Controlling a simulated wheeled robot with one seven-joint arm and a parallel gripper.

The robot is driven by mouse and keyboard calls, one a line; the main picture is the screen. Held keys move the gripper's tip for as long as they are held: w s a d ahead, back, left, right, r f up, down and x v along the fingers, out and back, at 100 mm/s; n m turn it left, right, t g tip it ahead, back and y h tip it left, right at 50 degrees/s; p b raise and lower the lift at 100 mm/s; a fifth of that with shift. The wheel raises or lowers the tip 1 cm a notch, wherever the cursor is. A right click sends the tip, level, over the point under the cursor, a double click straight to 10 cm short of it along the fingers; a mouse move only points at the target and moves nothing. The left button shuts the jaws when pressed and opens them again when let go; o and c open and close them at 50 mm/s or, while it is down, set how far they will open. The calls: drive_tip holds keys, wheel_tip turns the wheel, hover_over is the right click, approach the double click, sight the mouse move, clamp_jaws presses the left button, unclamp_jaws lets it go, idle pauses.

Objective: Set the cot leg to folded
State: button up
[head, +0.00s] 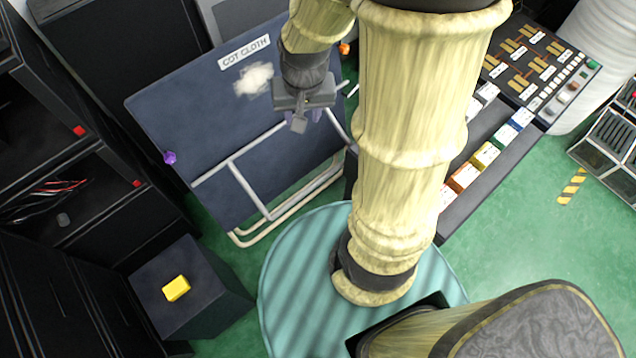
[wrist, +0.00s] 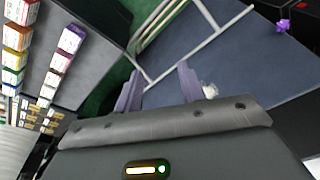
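The cot is a dark blue panel (head: 165,125) labelled "COT CLOTH", standing tilted at the back left. Its cot leg (head: 242,182) is a pale tubular frame lying across the panel's lower part, with curved ends near the green floor. The leg also shows in the wrist view (wrist: 205,45), running diagonally beyond the fingers. My gripper (head: 300,122) is near the upper right end of the leg. In the wrist view its two purple fingers (wrist: 159,85) stand apart with nothing visibly clamped. A leg corner shows between them; whether they touch it is unclear.
A white fluffy patch (head: 255,79) and a purple knob (head: 170,157) are on the panel. A yellow block (head: 176,288) sits on a dark box at lower left. A console with coloured boxes (head: 487,154) stands right of my arm. Green floor is open at right.

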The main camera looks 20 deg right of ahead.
sight(319, 180)
drive_tip(key=w+d+f+m+g+b, duration=0.1)
drive_tip(key=w+d+f+m+b, duration=0.1)
drive_tip(key=f+b, duration=0.6)
drive_tip(key=w+d+f+m+b, duration=0.3)
drive_tip(key=f+m+b, duration=0.3)
drive_tip(key=f+b, duration=0.3)
drive_tip(key=w+d+f+m+g+b, duration=0.1)
drive_tip(key=w+d+f+m+b, duration=0.1)
drive_tip(key=f+b, duration=0.6)
wheel_tip(319, 180, down, 6)
drive_tip(key=shift+w+d+r+m+g, duration=0.15)
drive_tip(key=shift+w+m+g, duration=0.15)
drive_tip(key=shift+w+m, duration=0.6)
drive_tip(key=f+b, duration=0.2)
drive_tip(key=f, duration=0.4)
drive_tip(key=f+b, duration=0.3)
drive_tip(key=f, duration=0.2)
drive_tip(key=s+f+b, duration=0.1)
drive_tip(key=f+b, duration=0.1)
drive_tip(key=f, duration=0.4)
drive_tip(key=shift+s+d+f, duration=0.1)
drive_tip(key=shift+f, duration=0.2)
clamp_jaws()
